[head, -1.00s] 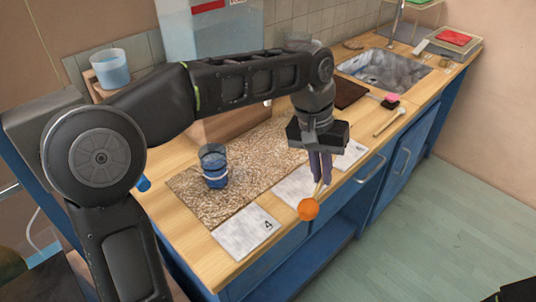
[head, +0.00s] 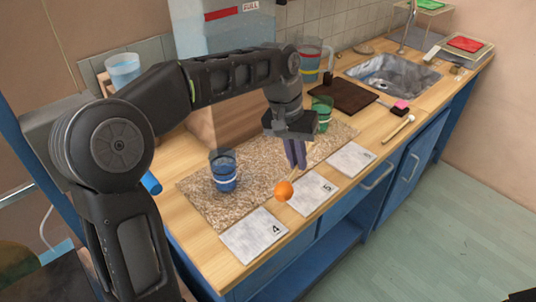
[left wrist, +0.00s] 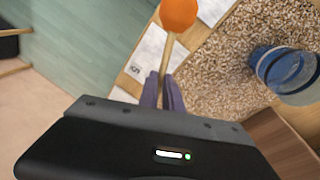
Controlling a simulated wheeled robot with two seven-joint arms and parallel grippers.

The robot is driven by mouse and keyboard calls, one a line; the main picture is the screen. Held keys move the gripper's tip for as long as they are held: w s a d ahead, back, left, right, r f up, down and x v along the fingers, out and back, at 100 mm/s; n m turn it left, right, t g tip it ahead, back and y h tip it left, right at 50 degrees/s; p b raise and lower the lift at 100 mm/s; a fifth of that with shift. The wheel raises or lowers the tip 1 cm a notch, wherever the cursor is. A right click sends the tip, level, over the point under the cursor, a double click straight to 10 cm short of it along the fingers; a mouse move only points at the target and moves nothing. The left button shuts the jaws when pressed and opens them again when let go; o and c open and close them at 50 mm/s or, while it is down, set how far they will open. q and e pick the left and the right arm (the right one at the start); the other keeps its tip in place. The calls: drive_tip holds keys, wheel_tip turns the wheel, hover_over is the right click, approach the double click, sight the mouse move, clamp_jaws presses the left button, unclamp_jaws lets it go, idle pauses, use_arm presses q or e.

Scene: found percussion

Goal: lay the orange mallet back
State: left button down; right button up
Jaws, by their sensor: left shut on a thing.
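The orange mallet has a round orange head (head: 284,191) and a thin wooden stick; it also shows in the left wrist view (left wrist: 179,14). My left gripper (head: 296,164) is shut on its stick, over the speckled mat (head: 205,202). The head points toward the front of the counter, by the card marked 5 (head: 312,194). I cannot tell how far the mallet is above the surface. My right gripper is not clearly seen; only a dark part shows at the bottom right corner of the head view.
A blue-banded glass (head: 223,171) stands on the mat at left, a green glass (head: 322,113) behind my gripper. Cards 4 (head: 254,236) and another (head: 351,160) lie along the front. A pale-headed mallet (head: 398,129) and dark board (head: 343,96) lie right, before the sink (head: 393,76).

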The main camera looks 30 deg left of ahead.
use_arm(q)
drive_tip(key=w+a, duration=0.1)
drive_tip(key=a, duration=0.2)
drive_tip(key=w+a+f+p, duration=0.1)
drive_tip(key=a, duration=0.2)
drive_tip(key=w+a+f+p, duration=0.1)
drive_tip(key=a, duration=0.2)
drive_tip(key=shift+w+a+f, duration=0.1)
drive_tip(key=shift+a+f, duration=0.15)
drive_tip(key=shift+f, duration=0.35)
drive_tip(key=x, duration=0.3)
drive_tip(key=shift+a+f, duration=0.15)
drive_tip(key=shift+a, duration=0.1)
drive_tip(key=shift+a+f+p, duration=0.2)
drive_tip(key=shift+p, duration=0.25)
drive_tip(key=shift+f, duration=0.1)
drive_tip(key=shift+f, duration=0.1)
